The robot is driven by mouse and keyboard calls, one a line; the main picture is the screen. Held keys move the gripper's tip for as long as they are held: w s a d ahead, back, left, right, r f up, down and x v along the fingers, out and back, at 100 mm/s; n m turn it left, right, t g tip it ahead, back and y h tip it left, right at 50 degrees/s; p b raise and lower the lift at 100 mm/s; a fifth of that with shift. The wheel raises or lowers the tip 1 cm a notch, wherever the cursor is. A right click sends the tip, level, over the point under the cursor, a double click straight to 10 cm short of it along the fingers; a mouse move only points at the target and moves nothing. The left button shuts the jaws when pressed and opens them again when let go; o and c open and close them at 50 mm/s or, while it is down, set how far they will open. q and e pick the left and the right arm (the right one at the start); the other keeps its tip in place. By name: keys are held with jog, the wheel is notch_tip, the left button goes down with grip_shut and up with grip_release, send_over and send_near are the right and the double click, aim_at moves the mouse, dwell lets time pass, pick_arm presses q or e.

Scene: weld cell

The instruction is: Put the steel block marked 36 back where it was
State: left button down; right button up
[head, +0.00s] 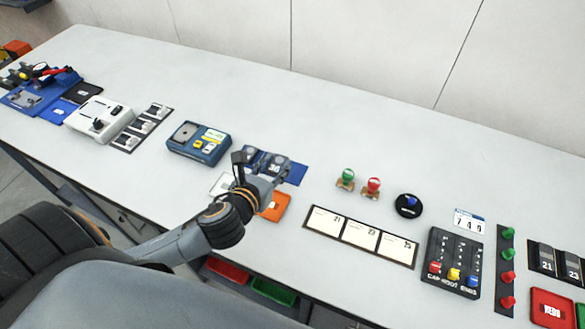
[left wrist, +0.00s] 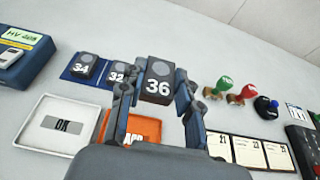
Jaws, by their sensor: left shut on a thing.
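My left gripper (head: 262,170) is shut on the dark steel block marked 36 (left wrist: 158,84), and the wrist view shows the block between the two fingers (left wrist: 157,92). The block's number faces the wrist camera. A blue mat (head: 298,175) lies just beyond the gripper. In the left wrist view the mat (left wrist: 69,73) carries blocks marked 34 (left wrist: 84,67) and 32 (left wrist: 117,72), to the left of block 36. The held block and fingers hide part of the mat. I cannot tell whether block 36 touches it. My right gripper is not in view.
A white tray (left wrist: 45,134) with a plate marked OK and an orange tray (head: 275,207) lie in front of the mat. A blue tester (head: 198,143) stands left. Green and red stamps (head: 373,186) and a three-card strip (head: 360,236) are right. The bench behind is clear.

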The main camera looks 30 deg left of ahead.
pick_arm(q)
send_over(289, 176)
notch_tip(289, 176, down, 6)
jog(key=shift+s+f, duration=0.1)
jog(key=shift+f, duration=0.1)
jog(key=f, duration=0.3)
jog(key=shift+w+f+b, duration=0.2)
jog(key=shift+f+b, duration=0.1)
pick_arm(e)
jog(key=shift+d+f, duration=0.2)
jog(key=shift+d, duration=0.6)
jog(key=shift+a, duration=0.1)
pick_arm(q)
jog(key=shift+f, duration=0.15)
jog(key=c, duration=0.9)
grip_release()
jog(key=shift+c, duration=0.2)
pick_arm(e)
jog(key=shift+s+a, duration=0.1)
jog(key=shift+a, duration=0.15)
